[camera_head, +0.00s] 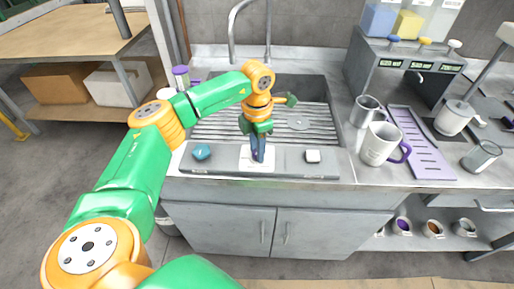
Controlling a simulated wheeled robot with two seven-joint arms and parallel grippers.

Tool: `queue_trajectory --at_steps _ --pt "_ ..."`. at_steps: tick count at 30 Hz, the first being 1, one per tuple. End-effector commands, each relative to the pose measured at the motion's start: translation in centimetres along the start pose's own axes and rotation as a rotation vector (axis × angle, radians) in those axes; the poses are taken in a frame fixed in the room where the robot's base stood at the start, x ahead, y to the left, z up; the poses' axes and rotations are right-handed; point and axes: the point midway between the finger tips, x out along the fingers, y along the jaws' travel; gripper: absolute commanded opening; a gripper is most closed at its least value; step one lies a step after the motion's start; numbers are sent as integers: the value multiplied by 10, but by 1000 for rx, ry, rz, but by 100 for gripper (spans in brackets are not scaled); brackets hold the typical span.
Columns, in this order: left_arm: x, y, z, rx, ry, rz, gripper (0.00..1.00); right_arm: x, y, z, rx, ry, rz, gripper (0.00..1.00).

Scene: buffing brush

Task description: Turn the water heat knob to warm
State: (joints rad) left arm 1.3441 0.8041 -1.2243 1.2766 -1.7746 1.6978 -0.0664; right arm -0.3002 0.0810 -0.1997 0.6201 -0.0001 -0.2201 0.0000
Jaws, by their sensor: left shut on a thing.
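My left gripper (258,152) points down over a white square pad (246,164) in the middle of the grey tray strip at the sink's front edge. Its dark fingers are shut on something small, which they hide. I cannot tell whether it touches the pad. No knob with a readable warm mark shows. A grey faucet (233,30) rises behind the sink (305,90), with its base partly hidden. My right gripper is not in view.
A blue faceted piece (202,152) and a white block (313,156) sit on the tray strip (330,170) to either side. A white mug (380,145), a metal pitcher (366,110) and a purple mat (425,155) crowd the counter at right. A dispenser (400,75) stands behind.

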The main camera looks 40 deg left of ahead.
Motion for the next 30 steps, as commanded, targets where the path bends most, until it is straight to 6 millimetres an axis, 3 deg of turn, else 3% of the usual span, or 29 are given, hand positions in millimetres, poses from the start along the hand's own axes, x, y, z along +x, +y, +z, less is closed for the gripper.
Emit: queue_trajectory --at_steps 3,4,7,17,24,30 --pt "-2 0 1 -1 -6 2 0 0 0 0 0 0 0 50" --pt "-2 1 1 -1 -7 2 39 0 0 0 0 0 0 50" --pt "-1 0 1 -1 -5 2 64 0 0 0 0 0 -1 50" --pt "-6 0 1 -2 -4 2 64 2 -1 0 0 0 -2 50" --pt "-54 0 2 -2 -6 2 64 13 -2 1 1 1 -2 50" --pt "-72 0 1 -2 -3 1 64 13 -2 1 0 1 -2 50"
